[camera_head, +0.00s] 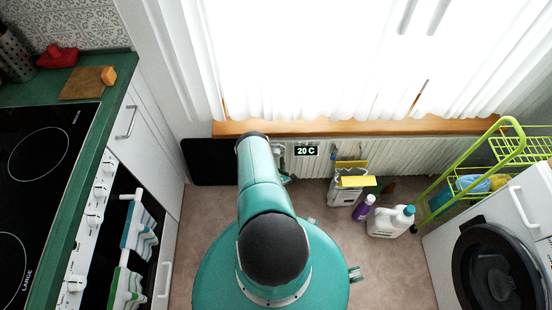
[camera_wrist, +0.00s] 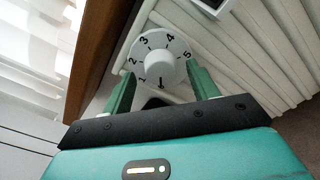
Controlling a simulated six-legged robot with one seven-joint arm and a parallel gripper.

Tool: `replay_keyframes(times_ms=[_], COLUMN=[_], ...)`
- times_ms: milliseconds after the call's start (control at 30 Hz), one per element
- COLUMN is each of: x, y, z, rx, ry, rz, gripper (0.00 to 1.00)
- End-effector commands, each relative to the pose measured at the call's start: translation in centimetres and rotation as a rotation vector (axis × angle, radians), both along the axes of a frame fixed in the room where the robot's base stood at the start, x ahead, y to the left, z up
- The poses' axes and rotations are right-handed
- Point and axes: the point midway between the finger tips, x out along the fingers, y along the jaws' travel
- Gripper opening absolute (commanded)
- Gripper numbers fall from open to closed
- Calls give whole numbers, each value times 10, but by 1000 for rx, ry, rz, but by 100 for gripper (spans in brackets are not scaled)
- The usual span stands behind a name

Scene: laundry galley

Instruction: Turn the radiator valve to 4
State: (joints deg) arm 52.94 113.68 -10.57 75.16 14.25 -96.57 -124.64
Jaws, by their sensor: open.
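The radiator valve (camera_wrist: 160,62) is a white round dial with black numbers 1 to 5 and a raised central knob. The 4 is at the top of the dial in the wrist view. A small dark mark sits at the knob's lower edge; I cannot tell for sure if it is the pointer. My gripper (camera_wrist: 161,72) is open, its green fingers at the lower left and lower right of the knob with gaps to it. In the head view my arm hides most of the valve.
A display reading 20 C (camera_head: 306,151) is on the white radiator (camera_head: 415,152) under a wooden sill (camera_head: 360,127). A green cart (camera_head: 440,192) and a washing machine (camera_head: 448,245) are farther right.

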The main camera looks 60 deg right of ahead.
Motion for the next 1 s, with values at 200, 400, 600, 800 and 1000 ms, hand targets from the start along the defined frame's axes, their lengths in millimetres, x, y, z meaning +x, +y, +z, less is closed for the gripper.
replay_keyframes(times_ms=[200,400,600,800,1000], x=[5,5,5,5,5], y=[-9,-9,-9,-9,-8], z=[0,0,0,0,0], rx=[-1,0,0,2,23], ry=[0,0,0,-6,-47], rz=[-1,0,0,1,2], gripper=[59,55,16,15,15])
